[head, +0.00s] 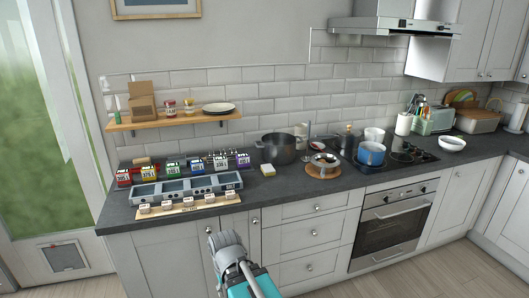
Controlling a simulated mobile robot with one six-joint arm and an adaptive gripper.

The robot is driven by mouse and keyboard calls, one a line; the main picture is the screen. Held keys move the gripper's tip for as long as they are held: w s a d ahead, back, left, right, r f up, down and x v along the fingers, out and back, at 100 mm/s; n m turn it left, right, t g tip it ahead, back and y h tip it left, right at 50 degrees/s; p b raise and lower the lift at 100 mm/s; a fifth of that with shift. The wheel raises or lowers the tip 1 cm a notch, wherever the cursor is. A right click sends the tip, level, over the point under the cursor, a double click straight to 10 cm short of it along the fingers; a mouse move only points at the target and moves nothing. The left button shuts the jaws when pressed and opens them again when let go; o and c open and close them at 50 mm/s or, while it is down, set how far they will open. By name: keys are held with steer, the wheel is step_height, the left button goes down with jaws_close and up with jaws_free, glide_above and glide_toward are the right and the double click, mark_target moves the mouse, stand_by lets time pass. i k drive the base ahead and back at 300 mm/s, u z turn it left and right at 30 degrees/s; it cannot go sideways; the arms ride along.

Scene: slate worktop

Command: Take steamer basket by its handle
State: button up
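What looks like the steamer basket is a small shallow metal vessel (324,158) on a round wooden board, right of the middle of the worktop in the head view. It is small here, and I cannot make out its handle clearly. Part of my arm, grey and teal, shows at the bottom middle, in front of the cabinets and well short of the metal vessel. I cannot make out the fingers of my gripper.
A dark pot (279,149) stands left of the board (323,173); a blue pot (371,156) stands right of it on the hob (411,157). A metal tray with compartments (186,189) and several labelled boxes fill the left worktop. Bare worktop (283,188) lies in front of the dark pot.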

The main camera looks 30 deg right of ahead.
mark_target(333, 161)
steer(key=z, duration=0.2)
steer(key=i, duration=1.1)
steer(key=z, duration=0.25)
